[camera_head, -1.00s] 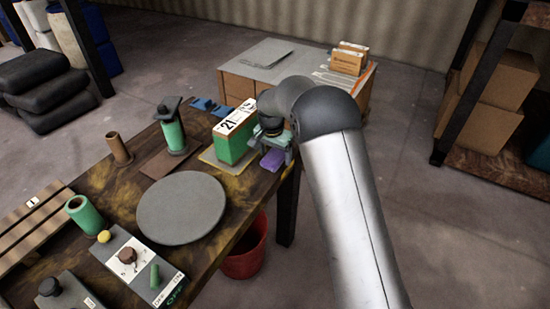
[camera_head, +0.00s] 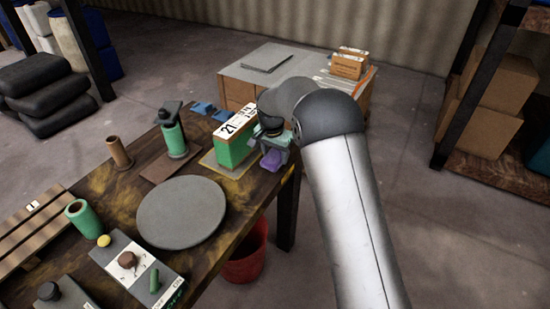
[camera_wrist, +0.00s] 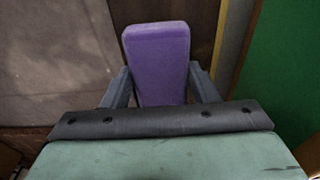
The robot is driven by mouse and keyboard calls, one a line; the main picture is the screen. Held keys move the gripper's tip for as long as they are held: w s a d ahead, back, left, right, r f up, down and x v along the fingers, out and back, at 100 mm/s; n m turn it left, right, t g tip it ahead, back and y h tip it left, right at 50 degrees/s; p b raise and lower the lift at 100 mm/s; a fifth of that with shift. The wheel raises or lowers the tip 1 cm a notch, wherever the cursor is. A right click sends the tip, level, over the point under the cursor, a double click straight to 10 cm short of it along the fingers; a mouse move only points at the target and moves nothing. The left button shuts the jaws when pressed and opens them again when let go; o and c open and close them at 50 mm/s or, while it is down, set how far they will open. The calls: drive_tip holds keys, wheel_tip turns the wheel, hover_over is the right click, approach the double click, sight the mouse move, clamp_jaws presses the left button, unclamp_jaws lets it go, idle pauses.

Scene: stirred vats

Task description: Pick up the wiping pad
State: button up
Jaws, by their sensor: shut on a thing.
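The wiping pad is a purple block; in the wrist view the wiping pad (camera_wrist: 157,60) stands between the two grey fingers of my gripper (camera_wrist: 160,88). The fingers are shut on its sides. In the head view the pad (camera_head: 272,160) shows as a small purple patch below my gripper (camera_head: 273,147), at the right edge of the wooden table. The head view does not clearly show whether the pad touches the table top. My arm hides part of the area behind it.
A green box marked 21 (camera_head: 236,140) stands on a yellowish mat just left of my gripper. A round grey disc (camera_head: 181,212), a green cylinder (camera_head: 174,138) and a control panel (camera_head: 137,268) are on the table (camera_head: 110,190). A red bucket (camera_head: 246,262) stands below.

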drive_tip(key=s+r, duration=0.1)
drive_tip(key=r, duration=0.1)
drive_tip(key=s+r, duration=0.2)
drive_tip(key=r, duration=0.1)
drive_tip(key=s+r, duration=0.2)
drive_tip(key=shift+s+r, duration=0.15)
drive_tip(key=shift+r, duration=0.2)
drive_tip(key=s+r+b, duration=0.1)
drive_tip(key=s+r, duration=0.2)
drive_tip(key=s, duration=0.5)
drive_tip(key=shift+s+d+r, duration=0.2)
drive_tip(key=shift+s+r, duration=0.05)
drive_tip(key=shift+s, duration=0.1)
drive_tip(key=shift+o, duration=0.6)
